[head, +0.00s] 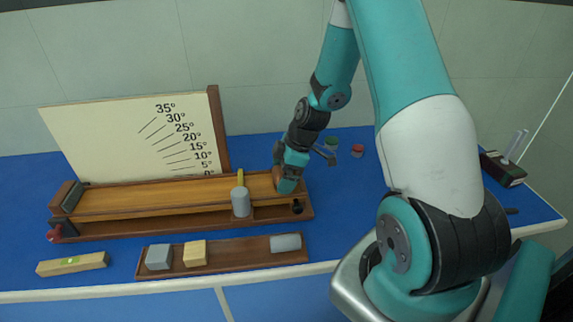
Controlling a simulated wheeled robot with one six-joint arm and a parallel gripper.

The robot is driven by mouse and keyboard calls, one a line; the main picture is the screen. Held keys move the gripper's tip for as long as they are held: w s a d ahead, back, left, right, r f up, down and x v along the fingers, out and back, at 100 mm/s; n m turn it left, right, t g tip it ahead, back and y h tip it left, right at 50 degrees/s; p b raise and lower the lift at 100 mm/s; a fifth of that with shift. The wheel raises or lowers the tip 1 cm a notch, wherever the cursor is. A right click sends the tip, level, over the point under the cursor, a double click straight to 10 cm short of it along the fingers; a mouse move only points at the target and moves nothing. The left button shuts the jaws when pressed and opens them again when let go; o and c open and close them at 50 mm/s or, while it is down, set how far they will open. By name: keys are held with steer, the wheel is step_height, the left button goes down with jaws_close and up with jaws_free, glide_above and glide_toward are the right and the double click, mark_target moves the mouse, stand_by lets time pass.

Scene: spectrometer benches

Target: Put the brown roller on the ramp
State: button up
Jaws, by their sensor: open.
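The ramp (150,199) is a long wooden board on a dark base, lying nearly flat along the bench. My gripper (287,180) is over the right end of the ramp, pointing down, with its jaws open. A brown rounded thing (279,178), which looks like the brown roller, shows at the ramp's right end beside and partly behind my gripper. My gripper hides much of it, so I cannot tell whether the jaws touch it or exactly how it rests.
An angle board (130,135) stands behind the ramp. A grey cylinder (240,203) is at its front edge. A front tray (222,262) holds a grey block (159,257), a wooden block (195,253) and a grey roller (286,243). A level (73,264) lies left.

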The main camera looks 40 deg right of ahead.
steer(key=shift+d+r, duration=0.15)
steer(key=shift+r, duration=0.3)
steer(key=a+b+v, duration=0.1)
steer(key=b+v, duration=0.2)
steer(key=v, duration=0.8)
steer(key=s+a+r+m+g, duration=0.1)
steer(key=s+a+r, duration=0.15)
steer(key=a, duration=0.45)
steer(key=s+a+r, duration=0.1)
steer(key=a+r, duration=0.2)
steer(key=a, duration=0.4)
steer(key=s+a+r+m+g, duration=0.1)
steer(key=s+a+r+m, duration=0.2)
steer(key=s+a, duration=1)
steer(key=shift+s+a+r+g, duration=0.35)
steer(key=shift+s+r, duration=0.2)
steer(key=shift+s, duration=0.3)
